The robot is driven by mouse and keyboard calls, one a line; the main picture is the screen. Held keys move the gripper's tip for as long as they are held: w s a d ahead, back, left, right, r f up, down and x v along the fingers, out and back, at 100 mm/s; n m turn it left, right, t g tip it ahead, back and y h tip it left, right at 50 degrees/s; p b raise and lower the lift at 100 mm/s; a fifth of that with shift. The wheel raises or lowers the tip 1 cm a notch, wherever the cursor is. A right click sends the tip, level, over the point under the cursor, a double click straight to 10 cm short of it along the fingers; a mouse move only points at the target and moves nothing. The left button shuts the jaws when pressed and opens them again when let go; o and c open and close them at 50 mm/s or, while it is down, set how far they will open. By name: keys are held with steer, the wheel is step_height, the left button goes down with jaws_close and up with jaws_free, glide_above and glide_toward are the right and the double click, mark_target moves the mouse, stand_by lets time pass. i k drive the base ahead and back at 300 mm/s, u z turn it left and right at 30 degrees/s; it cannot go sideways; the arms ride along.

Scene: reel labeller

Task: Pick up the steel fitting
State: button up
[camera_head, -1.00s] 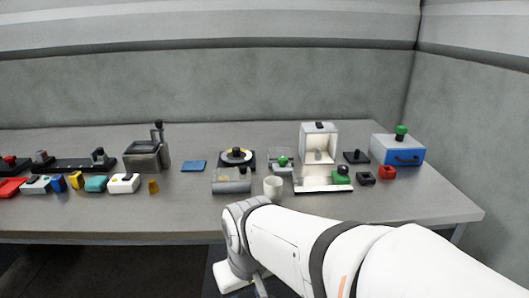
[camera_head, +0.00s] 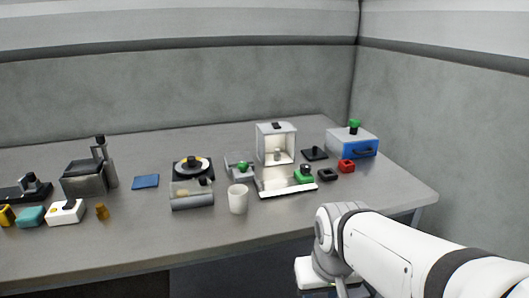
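I cannot pick out the steel fitting for certain at this size. A small grey piece (camera_head: 305,168) sits on a green block at the front of the white open-fronted box, and a small pale piece (camera_head: 278,155) stands inside that box; either may be metal. My white arm comes in from the lower right, and its joint is in front of the table's front edge. My gripper's fingers do not show in the frame.
The grey table (camera_head: 240,226) holds the white box (camera_head: 263,146), a white cup (camera_head: 238,199), a grey cylinder-shaped device (camera_head: 192,199), a black turntable (camera_head: 208,168), a blue pad (camera_head: 146,181) and a blue drawer box (camera_head: 344,144). The table's front strip is mostly clear.

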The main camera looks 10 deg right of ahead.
mark_target(277, 155)
steer(key=u, duration=0.05)
steer(key=i, duration=1)
steer(key=z, duration=0.1)
